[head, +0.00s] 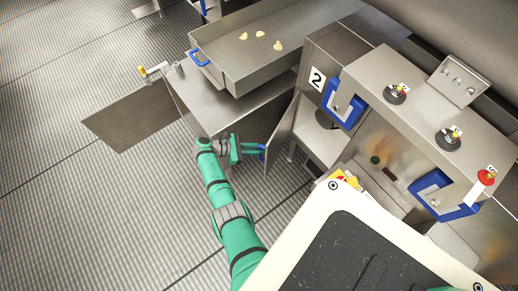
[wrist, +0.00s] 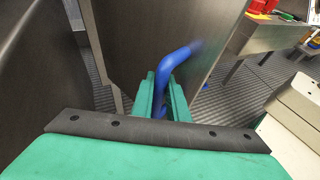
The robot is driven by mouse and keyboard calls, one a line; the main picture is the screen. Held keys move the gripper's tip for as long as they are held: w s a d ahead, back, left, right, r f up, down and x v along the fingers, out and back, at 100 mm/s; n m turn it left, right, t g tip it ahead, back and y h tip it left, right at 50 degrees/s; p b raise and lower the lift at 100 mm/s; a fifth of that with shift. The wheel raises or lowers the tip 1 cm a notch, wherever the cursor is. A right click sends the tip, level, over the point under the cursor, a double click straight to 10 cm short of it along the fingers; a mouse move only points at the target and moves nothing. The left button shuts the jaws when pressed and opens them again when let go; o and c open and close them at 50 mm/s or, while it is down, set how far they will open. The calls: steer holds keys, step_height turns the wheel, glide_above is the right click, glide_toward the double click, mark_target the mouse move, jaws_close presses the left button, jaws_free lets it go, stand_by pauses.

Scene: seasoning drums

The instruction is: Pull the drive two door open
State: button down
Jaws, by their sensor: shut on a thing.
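The drive two door (head: 281,138) is a grey metal panel below the number 2 plate (head: 317,79). It stands swung out from its cabinet, and the opening beside it shows a pale interior. My gripper (head: 256,150) is at the door's outer face, shut on its blue handle (head: 262,154). In the wrist view, my green fingers (wrist: 163,98) are on either side of the blue handle (wrist: 174,62), which curves up and right against the door panel (wrist: 140,30). The lower part of the handle is partly hidden between the fingers.
A metal tray (head: 245,62) with several pale pieces is above the door. An open grey panel (head: 130,122) juts out at the left. Blue-framed units (head: 345,104) and a red knob (head: 487,177) are at the right. Ribbed floor (head: 70,220) at lower left is clear.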

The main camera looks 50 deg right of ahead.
mark_target(260, 146)
steer(key=c, duration=1.7)
jaws_free()
steer(key=shift+w+d+r, duration=0.1)
steer(key=shift+w+d, duration=0.05)
steer(key=shift+w, duration=0.05)
steer(key=shift+c, duration=0.2)
steer(key=shift+a, duration=0.2)
steer(key=shift+s+d+r, duration=0.1)
steer(key=shift+s+r, duration=0.05)
steer(key=shift+r, duration=0.45)
step_height(260, 146, up, 2)
steer(key=s+a+r, duration=0.9)
steer(key=s, duration=0.1)
steer(key=shift+a+r, duration=0.35)
steer(key=shift+a, duration=0.05)
